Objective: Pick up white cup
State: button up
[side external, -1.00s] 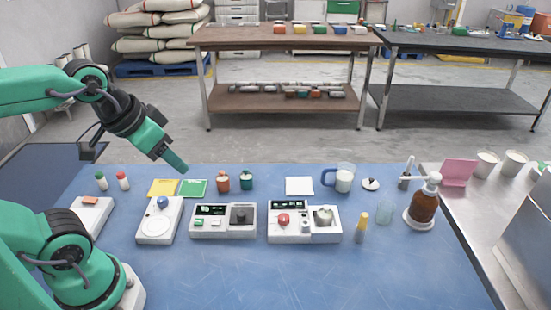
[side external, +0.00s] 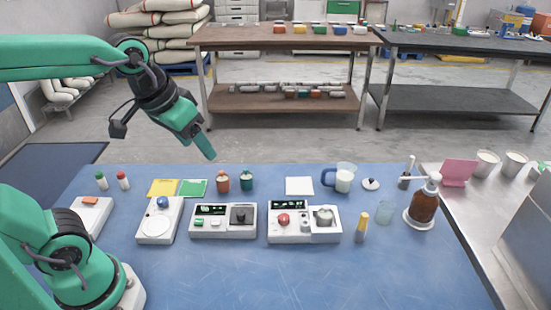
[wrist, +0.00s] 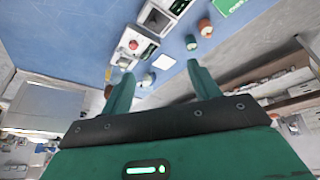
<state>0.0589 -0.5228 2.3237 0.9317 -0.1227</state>
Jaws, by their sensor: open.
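My gripper (side external: 208,150) is in the air above the back left part of the blue table, pointing down and to the right. In the wrist view its two fingers (wrist: 160,74) are spread apart with nothing between them. Two white cups, the left one (side external: 486,164) and the right one (side external: 515,163), stand on the metal counter at the right, far from my gripper. A clear cup with a blue handle and whitish contents (side external: 343,180) stands at the back of the blue table. I cannot tell which is the task's cup.
The grey machine with a red knob (side external: 284,220) and the scale-like device (side external: 222,221) stand mid-table. Red (side external: 222,182) and green (side external: 247,181) jars stand behind. The front of the blue table is clear.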

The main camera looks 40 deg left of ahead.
jog(key=w+d+n+g, duration=0.1)
jog(key=w+d, duration=0.3)
jog(key=w, duration=0.4)
jog(key=n+g, duration=0.2)
jog(key=g, duration=0.1)
send_over(327, 206)
jog(key=f, duration=1.3)
jog(key=shift+s+a+f, duration=0.1)
jog(key=shift+a+f, duration=0.2)
jog(key=shift+w+d+f+n+g, duration=0.2)
jog(key=shift+d+f+n+g, duration=0.1)
jog(key=shift+f, duration=0.1)
jog(key=shift+s+f, duration=0.15)
jog(key=shift+f, duration=3.75)
jog(key=c, duration=1.2)
jog(key=shift+o, duration=0.2)
jog(key=shift+r, duration=0.2)
